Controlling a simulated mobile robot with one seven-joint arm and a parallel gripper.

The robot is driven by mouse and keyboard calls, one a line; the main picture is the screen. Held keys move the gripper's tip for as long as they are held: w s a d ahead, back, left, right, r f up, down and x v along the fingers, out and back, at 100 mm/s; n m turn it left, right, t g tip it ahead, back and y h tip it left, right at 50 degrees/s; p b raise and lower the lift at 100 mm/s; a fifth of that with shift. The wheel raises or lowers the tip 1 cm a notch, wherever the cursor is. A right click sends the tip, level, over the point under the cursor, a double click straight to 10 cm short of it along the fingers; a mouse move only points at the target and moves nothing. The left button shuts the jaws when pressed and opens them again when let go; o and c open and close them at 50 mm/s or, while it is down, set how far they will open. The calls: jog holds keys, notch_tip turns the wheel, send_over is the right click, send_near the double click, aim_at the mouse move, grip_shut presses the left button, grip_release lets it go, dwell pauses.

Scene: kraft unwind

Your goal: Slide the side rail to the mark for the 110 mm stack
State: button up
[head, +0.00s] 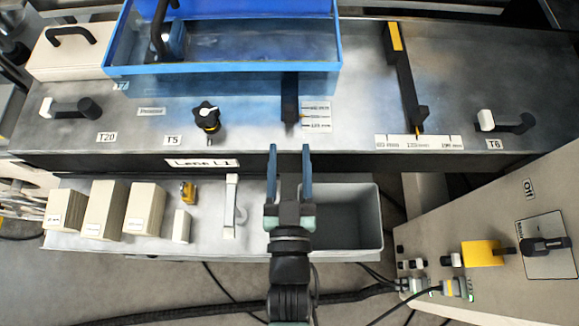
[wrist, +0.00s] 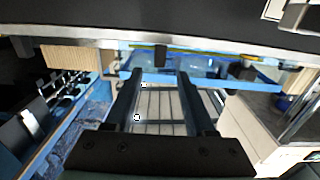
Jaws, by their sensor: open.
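Two black rail-like parts lie on the grey bench top in the head view, and I cannot tell for certain which is the side rail. One is a short black bar (head: 290,98) by the blue tray, beside a small white scale plate (head: 317,116) with mm marks too small to read surely. The other is a longer black bar (head: 407,80) with a yellow end, its near end at a wider white mm scale (head: 418,142). My gripper (head: 290,150) is open and empty, in front of the bench's front edge, below the short bar. Its fingers also show in the wrist view (wrist: 160,78).
A blue tray (head: 220,82) covers the back left of the bench. Black-knobbed handles stand at left (head: 70,107) and right (head: 505,121). Below are several beige blocks (head: 105,208), a grey bin (head: 345,215) and a panel with a yellow block (head: 481,253).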

jog(key=shift+s+b, duration=0.35)
jog(key=shift+s, duration=1.5)
